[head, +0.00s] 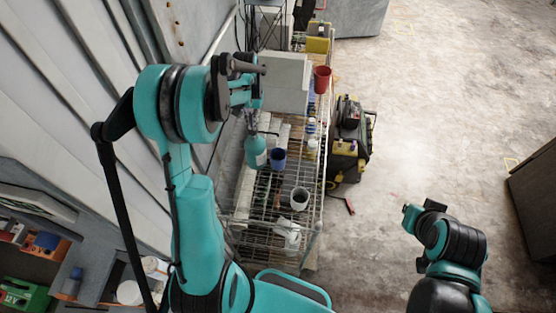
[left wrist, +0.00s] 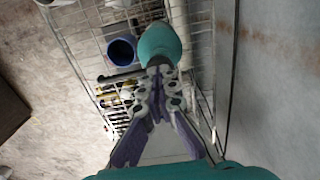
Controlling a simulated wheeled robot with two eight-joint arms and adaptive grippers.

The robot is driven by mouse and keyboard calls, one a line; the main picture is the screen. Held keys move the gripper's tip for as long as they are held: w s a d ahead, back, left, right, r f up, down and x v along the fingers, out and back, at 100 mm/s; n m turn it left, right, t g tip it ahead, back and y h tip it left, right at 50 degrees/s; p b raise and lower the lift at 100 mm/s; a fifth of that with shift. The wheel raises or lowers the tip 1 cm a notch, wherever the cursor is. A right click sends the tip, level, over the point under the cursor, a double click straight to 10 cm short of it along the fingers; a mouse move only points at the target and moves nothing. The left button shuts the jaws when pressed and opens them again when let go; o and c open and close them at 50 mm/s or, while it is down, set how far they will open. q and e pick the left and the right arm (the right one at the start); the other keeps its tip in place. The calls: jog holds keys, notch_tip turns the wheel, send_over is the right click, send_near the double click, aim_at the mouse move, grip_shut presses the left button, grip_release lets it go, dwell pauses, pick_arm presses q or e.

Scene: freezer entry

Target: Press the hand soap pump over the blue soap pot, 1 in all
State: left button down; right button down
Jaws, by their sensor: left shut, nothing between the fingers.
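The teal hand soap bottle (head: 256,152) stands on the wire shelf; it also shows in the left wrist view (left wrist: 160,42). The blue soap pot (head: 278,160) stands open beside it, just to its right in the head view; it also shows in the left wrist view (left wrist: 122,51). My left gripper (head: 252,130) is shut and empty, its fingertips (left wrist: 159,72) at the top of the bottle. The fingertips largely hide the pump head, and I cannot tell whether they touch it. My right gripper's fingers do not show; only the arm does, at lower right.
A white cup (head: 300,199) stands nearer on the shelf. A red cup (head: 322,79) stands farther back beside a large pale box (head: 285,82). Black and yellow equipment (head: 348,145) sits on the floor right of the shelf. The concrete floor farther right is mostly clear.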

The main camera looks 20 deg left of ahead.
pick_arm(q)
jog(key=shift+f+b, duration=0.95)
jog(key=shift+f, duration=0.2)
jog(key=shift+r, duration=0.1)
jog(key=shift+r+p, duration=0.85)
jog(key=shift+r, duration=0.85)
notch_tip(320, 180, up, 6)
jog(key=p, duration=0.3)
